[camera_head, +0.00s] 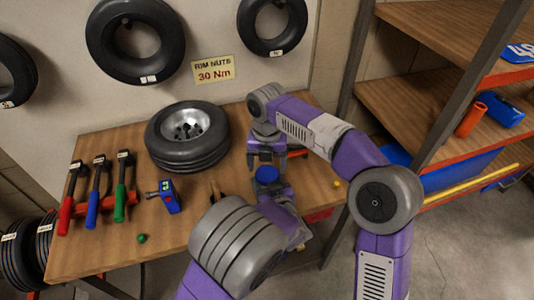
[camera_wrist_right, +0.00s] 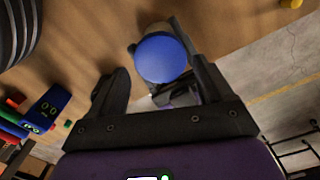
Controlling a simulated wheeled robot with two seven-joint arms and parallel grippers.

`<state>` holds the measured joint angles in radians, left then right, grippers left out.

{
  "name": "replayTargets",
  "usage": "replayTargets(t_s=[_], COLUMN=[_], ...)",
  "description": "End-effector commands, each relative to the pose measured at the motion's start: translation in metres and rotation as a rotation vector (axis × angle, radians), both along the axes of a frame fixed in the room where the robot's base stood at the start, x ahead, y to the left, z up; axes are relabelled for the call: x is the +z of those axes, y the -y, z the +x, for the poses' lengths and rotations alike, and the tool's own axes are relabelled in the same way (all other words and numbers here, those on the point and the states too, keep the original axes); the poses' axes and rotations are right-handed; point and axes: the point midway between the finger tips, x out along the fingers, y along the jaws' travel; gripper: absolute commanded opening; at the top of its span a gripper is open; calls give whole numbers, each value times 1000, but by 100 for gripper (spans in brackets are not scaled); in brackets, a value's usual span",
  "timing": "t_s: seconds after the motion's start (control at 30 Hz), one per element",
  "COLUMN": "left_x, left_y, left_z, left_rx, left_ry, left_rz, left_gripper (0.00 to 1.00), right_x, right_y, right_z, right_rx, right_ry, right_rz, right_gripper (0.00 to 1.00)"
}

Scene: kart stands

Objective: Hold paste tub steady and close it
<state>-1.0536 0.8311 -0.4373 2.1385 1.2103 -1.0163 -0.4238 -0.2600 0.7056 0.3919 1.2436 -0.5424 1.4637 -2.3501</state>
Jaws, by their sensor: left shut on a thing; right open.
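The paste tub shows mostly as a round blue lid (camera_head: 266,173) near the right part of the wooden bench. In the right wrist view the blue lid (camera_wrist_right: 161,58) faces the camera, and I cannot tell how tightly it sits. The tub's body is mostly hidden under the lid and by the grippers. My left gripper (camera_head: 270,188) is shut on the tub, low beside it; part of it also shows behind the lid in the right wrist view (camera_wrist_right: 180,93). My right gripper (camera_head: 266,158) is open, pointing down close above the lid, with the lid between its fingers in its wrist view.
A tyre on a rim (camera_head: 187,136) lies at the bench's back. A small yellow piece (camera_head: 336,184) is at the right. Shelves (camera_head: 400,95) stand at the right.

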Motion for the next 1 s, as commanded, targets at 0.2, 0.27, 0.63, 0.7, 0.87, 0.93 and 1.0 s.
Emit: replayTargets(t_s=[0.2, 0.27, 0.63, 0.7, 0.87, 0.93, 1.0], left_x=[0, 0, 0, 0, 0, 0, 0], left_y=[0, 0, 0, 0, 0, 0, 0], left_z=[0, 0, 0, 0, 0, 0, 0], left_rx=[0, 0, 0, 0, 0, 0, 0], left_ry=[1, 1, 1, 1, 1, 1, 1], left_rz=[0, 0, 0, 0, 0, 0, 0], left_gripper=[0, 0, 0, 0, 0, 0, 0], right_x=[-24, -26, -28, -28, -28, -28, -27], right_y=[0, 0, 0, 0, 0, 0, 0], right_z=[0, 0, 0, 0, 0, 0, 0], right_rx=[0, 0, 0, 0, 0, -4, -41], right_ry=[-1, -1, 1, 1, 1, 1, 1], right_rz=[-1, -1, 0, 0, 0, 0, 0], right_gripper=[80, 80, 71, 60, 35, 33, 33])
